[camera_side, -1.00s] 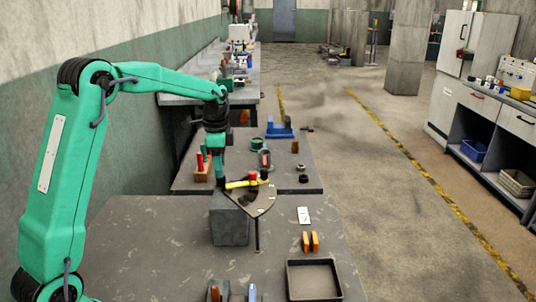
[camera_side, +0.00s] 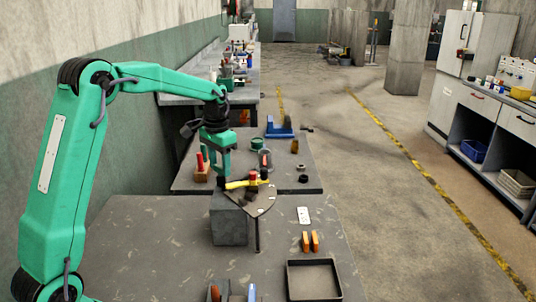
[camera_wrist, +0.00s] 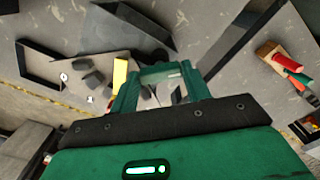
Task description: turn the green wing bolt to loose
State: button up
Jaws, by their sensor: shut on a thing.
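My gripper (camera_side: 221,176) points down over the top of a grey block (camera_side: 229,226). Its two green fingers also show in the wrist view (camera_wrist: 163,88), with a pale grey-green piece between them. The fingers are shut on what appears to be the green wing bolt, which they largely hide. A yellow bar (camera_side: 240,184) extends right from beside the fingertips over a fan-shaped plate (camera_side: 262,202) with small pale marks. The yellow bar also shows left of the fingers in the wrist view (camera_wrist: 119,76). I cannot read the marks.
A wooden block with red pegs (camera_side: 201,172) stands left of the gripper. Small red-topped and dark pieces (camera_side: 253,176) stand close to the yellow bar. A dark tray (camera_side: 314,292) and orange pieces (camera_side: 310,241) lie nearer. The table left of the grey block is clear.

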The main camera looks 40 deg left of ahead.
aim_at(220, 167)
jog(key=n, duration=0.4)
jog(key=shift+r+n, duration=0.1)
jog(key=shift+n, duration=2.5)
jog(key=shift+o, duration=0.2)
jog(key=o, duration=1)
jog(key=shift+c, duration=0.2)
jog(key=shift+r, duration=3.9)
